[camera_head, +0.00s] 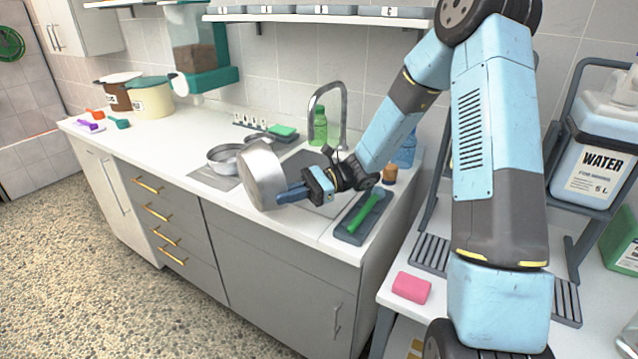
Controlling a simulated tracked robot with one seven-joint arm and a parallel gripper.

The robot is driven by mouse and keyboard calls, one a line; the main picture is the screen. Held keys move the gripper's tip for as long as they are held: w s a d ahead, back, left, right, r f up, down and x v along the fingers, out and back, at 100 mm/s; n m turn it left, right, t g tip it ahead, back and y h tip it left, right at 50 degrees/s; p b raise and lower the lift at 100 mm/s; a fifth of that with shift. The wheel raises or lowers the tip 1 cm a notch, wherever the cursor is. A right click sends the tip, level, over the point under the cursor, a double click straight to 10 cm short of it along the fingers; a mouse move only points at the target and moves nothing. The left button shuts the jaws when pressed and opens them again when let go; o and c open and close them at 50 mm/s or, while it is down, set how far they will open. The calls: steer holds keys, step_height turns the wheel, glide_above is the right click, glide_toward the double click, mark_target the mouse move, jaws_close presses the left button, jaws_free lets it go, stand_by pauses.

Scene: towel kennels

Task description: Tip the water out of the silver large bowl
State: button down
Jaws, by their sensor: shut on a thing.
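The silver large bowl (259,177) is tilted far over on its side, near the sink area of the white counter. Its outer base and wall face me, so its inside and any water are hidden. My gripper (291,194) is shut on the bowl at its right side. I see no stream of water. The sink (318,160) is partly hidden behind the bowl and my gripper.
Silver bowls (224,156) stand on a grey mat left of the held bowl. A tray with a green brush (364,211) lies at the counter's right end. A tap (329,95) and green bottle (320,126) stand behind.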

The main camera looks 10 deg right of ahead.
steer(key=w+d+m+t+h, duration=0.3)
steer(key=w+d+t, duration=0.2)
steer(key=d, duration=0.3)
steer(key=a+h, duration=0.1)
steer(key=h, duration=0.3)
steer(key=a+t+h, duration=0.1)
steer(key=a+h, duration=0.1)
steer(key=h, duration=0.2)
steer(key=a+h, duration=0.1)
steer(key=h, duration=0.3)
steer(key=shift+s+a+f+n+h, duration=0.15)
steer(key=shift+s+n+h, duration=0.25)
steer(key=shift+t, duration=0.3)
stand_by(0.3)
